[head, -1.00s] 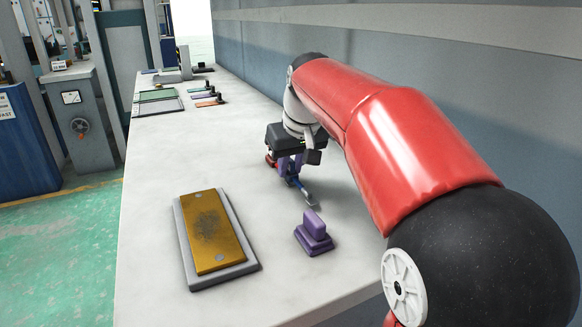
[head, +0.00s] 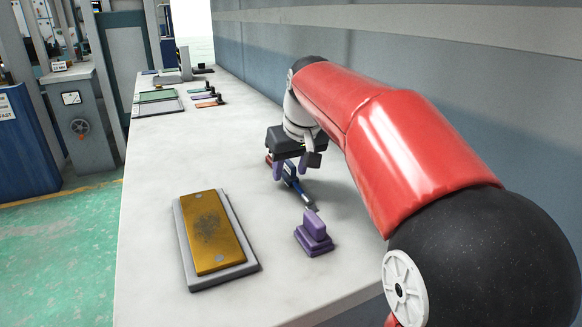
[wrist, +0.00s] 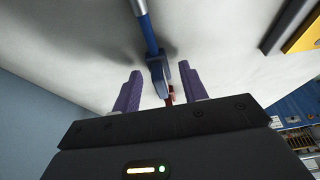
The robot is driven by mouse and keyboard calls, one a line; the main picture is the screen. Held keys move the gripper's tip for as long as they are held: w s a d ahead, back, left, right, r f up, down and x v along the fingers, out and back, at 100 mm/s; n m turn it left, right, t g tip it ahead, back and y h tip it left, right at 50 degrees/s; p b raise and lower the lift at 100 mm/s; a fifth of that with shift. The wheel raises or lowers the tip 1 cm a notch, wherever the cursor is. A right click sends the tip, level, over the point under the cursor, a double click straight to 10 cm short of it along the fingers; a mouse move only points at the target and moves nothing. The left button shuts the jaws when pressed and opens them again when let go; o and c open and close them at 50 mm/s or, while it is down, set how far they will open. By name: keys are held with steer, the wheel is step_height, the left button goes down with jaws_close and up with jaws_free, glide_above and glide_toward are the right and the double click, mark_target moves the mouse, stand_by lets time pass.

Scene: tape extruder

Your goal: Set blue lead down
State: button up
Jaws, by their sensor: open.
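The blue lead (head: 291,176) lies on the white table, its grey tip pointing toward the purple block. My gripper (head: 290,170) is just above it with its purple fingers spread. In the wrist view the blue lead (wrist: 155,55) runs between the open fingers of my gripper (wrist: 160,92), apart from both. A small red thing shows just behind the blue lead in the wrist view, partly hidden by my gripper.
A purple block on a stepped base (head: 314,235) stands nearer on the table. A gold plate on a grey base (head: 213,232) lies to its left. Coloured leads (head: 207,98) and a green panel (head: 158,96) lie at the far end. The wall (head: 290,60) runs along the right.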

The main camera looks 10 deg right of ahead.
mark_target(301, 192)
steer(key=v, duration=1.2)
